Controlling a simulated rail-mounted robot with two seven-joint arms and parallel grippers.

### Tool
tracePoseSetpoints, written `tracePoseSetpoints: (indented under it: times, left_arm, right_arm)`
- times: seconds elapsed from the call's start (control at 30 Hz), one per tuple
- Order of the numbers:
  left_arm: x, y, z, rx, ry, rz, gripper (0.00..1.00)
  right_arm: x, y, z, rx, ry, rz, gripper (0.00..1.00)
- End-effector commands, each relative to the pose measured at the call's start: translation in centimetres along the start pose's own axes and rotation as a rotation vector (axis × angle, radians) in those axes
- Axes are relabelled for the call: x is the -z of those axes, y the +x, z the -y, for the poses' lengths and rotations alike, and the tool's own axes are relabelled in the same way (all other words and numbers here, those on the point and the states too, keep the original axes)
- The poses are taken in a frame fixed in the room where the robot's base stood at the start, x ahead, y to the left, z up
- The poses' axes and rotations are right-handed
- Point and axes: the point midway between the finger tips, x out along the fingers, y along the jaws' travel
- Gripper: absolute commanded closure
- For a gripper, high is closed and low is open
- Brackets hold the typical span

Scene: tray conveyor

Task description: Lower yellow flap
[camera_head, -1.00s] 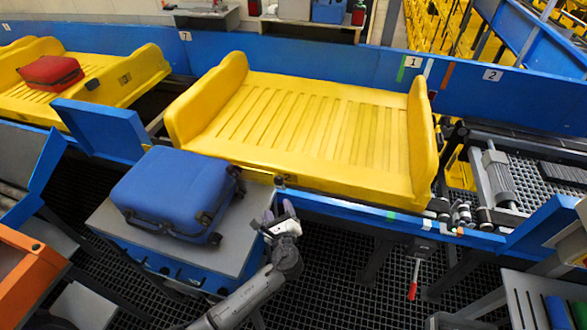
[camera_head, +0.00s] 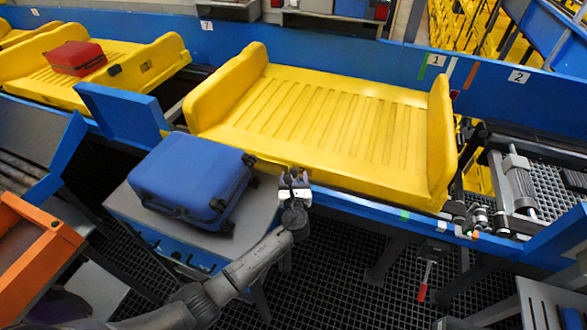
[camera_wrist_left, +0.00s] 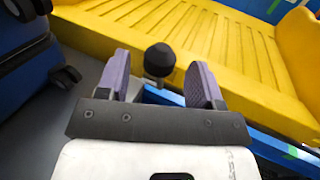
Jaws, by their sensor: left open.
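The yellow tray (camera_head: 320,120) sits on the blue-edged conveyor, with raised walls at its left and right ends and a low front edge. It also shows in the left wrist view (camera_wrist_left: 215,45). I cannot tell a separate flap apart from it. My left gripper (camera_head: 293,176) is at the tray's front edge, left of its middle. In the left wrist view it is open, with its two purple-padded fingers (camera_wrist_left: 161,78) on either side of a dark round knob (camera_wrist_left: 160,59). My right gripper is out of view.
A blue suitcase (camera_head: 190,178) lies on a grey-topped stand just left of my left gripper. Another yellow tray with a red bag (camera_head: 76,58) is at the far left. A red-tipped lever (camera_head: 424,282) hangs below the conveyor's front rail at the right.

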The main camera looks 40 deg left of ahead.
Motion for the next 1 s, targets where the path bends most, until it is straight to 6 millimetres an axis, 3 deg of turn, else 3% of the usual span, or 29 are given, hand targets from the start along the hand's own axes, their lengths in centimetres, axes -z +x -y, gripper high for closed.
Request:
tracePoseSetpoints:
  times: [0.1, 0.3, 0.8, 1.0]
  left_arm:
    - [0.0, 1.9, 0.0, -0.001, 0.001, 0.001, 0.40]
    - [0.1, 4.0, 0.0, 0.000, 0.000, 0.000, 0.40]
    - [0.0, 5.0, 0.0, 0.000, 0.000, 0.000, 0.40]
    - [0.0, 5.0, 0.0, 0.000, 0.000, 0.000, 0.58]
  right_arm:
    - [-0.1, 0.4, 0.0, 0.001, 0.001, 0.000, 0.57]
    - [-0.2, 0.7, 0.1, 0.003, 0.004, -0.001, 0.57]
    - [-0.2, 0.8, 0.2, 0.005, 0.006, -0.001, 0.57]
    - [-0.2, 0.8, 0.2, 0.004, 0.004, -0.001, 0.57]
